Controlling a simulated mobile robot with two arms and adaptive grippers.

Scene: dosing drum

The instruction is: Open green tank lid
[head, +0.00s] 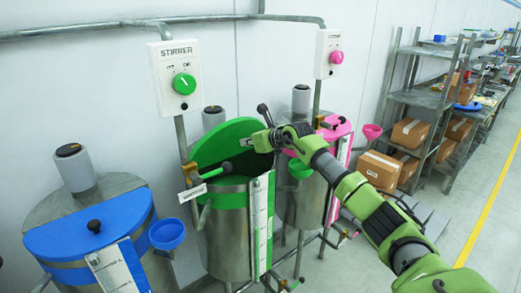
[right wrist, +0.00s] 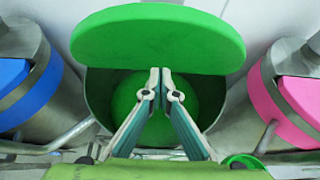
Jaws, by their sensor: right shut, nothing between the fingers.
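The green tank (head: 225,240) stands in the middle of the head view, between a blue and a pink tank. Its green lid (head: 212,143) is tilted up at the back, and the dark opening shows below it. In the right wrist view the raised lid (right wrist: 158,38) fills the top, with the open tank (right wrist: 98,95) below and a green surface inside. My right gripper (head: 262,138) is at the lid's right side in the head view. Its fingertips (right wrist: 160,73) are together and empty, over the opening below the lid's edge; contact is unclear. My left gripper is not seen.
The blue tank (head: 115,200) has its lid down; a blue funnel (head: 167,233) is beside it. The pink tank (head: 300,208) is partly behind my right arm. A stirrer box (head: 174,78) hangs on the wall. Shelves (head: 417,98) and cartons (head: 379,170) stand at right.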

